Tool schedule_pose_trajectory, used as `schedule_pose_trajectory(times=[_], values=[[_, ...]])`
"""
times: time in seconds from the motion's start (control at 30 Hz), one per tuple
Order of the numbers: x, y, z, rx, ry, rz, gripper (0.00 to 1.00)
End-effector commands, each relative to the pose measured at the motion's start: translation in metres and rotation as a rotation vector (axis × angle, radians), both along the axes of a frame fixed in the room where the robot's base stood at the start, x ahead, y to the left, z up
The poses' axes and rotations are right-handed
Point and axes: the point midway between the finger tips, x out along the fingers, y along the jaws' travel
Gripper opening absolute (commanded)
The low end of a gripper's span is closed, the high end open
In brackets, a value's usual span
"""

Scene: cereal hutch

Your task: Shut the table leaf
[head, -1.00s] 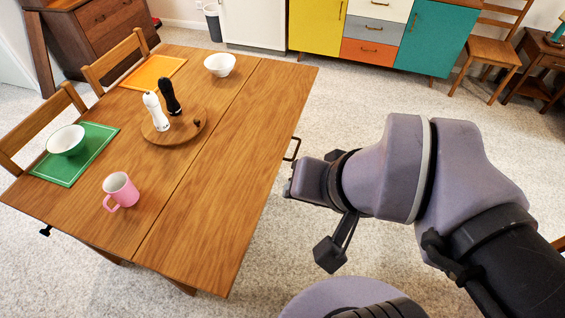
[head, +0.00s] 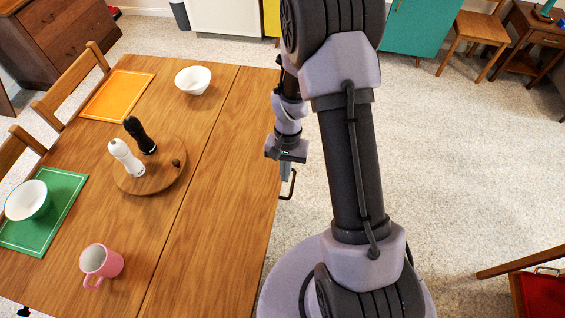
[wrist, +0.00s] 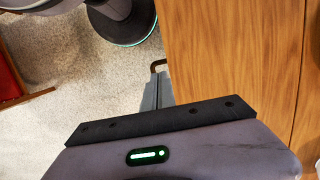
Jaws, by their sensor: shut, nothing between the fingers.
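The wooden table leaf (head: 222,190) is the table's right-hand panel in the head view. It lies level with the main top (head: 100,205), with a thin seam between them. A dark bracket handle (head: 291,186) sticks out from the leaf's right edge. My gripper (head: 286,177) points down beside that edge, close to the handle. In the wrist view, my gripper's fingers (wrist: 157,80) are together with nothing between them. Their tips are close to the handle (wrist: 158,64) at the edge of the leaf (wrist: 230,60). I cannot tell whether they touch it.
On the main top are a round board (head: 160,188) with white and black mills, a pink mug (head: 101,264), white bowls and mats. The leaf is bare. Chairs stand on the table's left. Carpeted floor (head: 450,170) is open on the right. A red-seated chair (head: 540,293) is at lower right.

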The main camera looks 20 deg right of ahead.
Motion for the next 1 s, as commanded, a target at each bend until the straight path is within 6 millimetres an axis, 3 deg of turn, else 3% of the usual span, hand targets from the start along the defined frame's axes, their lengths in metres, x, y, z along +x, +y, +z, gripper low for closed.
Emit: schedule_pose_trajectory(times=[0.03, 0.2, 0.4, 1.0], values=[[-0.003, 0.001, -0.015, 0.001, 0.004, 0.0, 0.0], [-0.008, 0.005, -0.05, 0.0, 0.002, 0.001, 0.0], [-0.013, 0.009, -0.079, 0.0, 0.001, 0.001, 0.0], [-0.012, 0.009, -0.091, 0.0, 0.0, 0.001, 0.0]])
